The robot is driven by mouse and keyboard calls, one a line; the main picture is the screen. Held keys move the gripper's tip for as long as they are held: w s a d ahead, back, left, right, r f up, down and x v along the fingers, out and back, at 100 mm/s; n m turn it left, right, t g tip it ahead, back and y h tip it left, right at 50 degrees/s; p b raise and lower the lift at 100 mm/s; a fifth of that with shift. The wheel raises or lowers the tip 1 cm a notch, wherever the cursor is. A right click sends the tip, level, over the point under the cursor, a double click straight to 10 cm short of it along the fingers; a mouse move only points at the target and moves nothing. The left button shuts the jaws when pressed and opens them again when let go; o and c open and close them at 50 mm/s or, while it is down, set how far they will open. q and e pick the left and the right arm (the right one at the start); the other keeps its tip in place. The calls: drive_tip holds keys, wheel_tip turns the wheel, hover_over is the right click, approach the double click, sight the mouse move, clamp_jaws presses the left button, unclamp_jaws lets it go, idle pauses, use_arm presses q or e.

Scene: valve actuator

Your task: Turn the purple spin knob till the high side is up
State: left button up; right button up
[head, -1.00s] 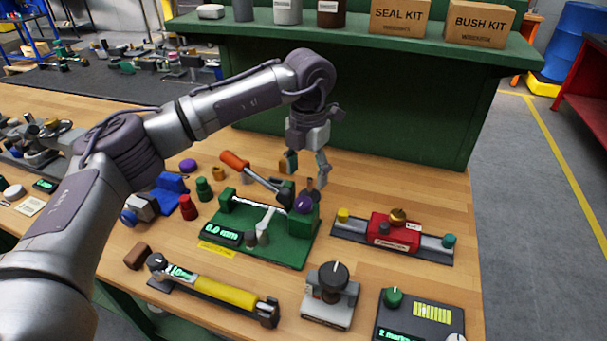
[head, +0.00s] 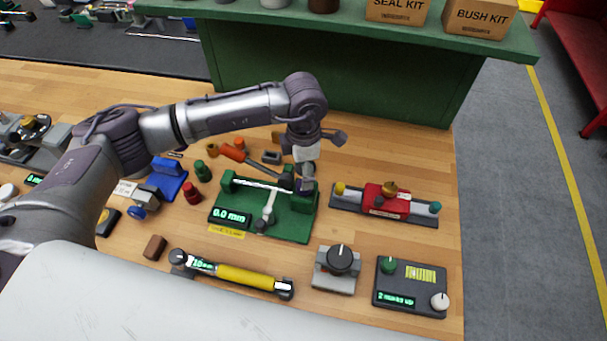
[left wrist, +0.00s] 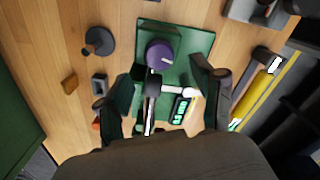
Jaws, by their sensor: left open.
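The purple knob (head: 303,188) sits at the right end of a green fixture (head: 290,232) with a display reading 0.0 mm. My left gripper (head: 305,178) is right above the knob, pointing down, and partly hides it in the head view. In the left wrist view the round purple knob (left wrist: 160,53) has a small pale mark on its top. The open fingers (left wrist: 162,80) stand apart with the knob ahead, roughly between their tips; contact cannot be told. Which side of the knob is high cannot be told. My right gripper is not in view.
A screwdriver with an orange handle (head: 233,153) lies behind the fixture. A red device on a rail (head: 388,207) stands to its right. A yellow-handled tool (head: 245,278), a grey dial block (head: 337,268) and a dark control box (head: 411,287) stand in front.

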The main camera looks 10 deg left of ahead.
use_arm(q)
wheel_tip(320, 180, down, 5)
drive_tip(key=shift+r+p, duration=0.1)
drive_tip(key=shift+p, duration=0.6)
drive_tip(key=shift+f, duration=0.45)
drive_tip(key=shift+c, duration=0.6)
drive_tip(key=c, duration=1)
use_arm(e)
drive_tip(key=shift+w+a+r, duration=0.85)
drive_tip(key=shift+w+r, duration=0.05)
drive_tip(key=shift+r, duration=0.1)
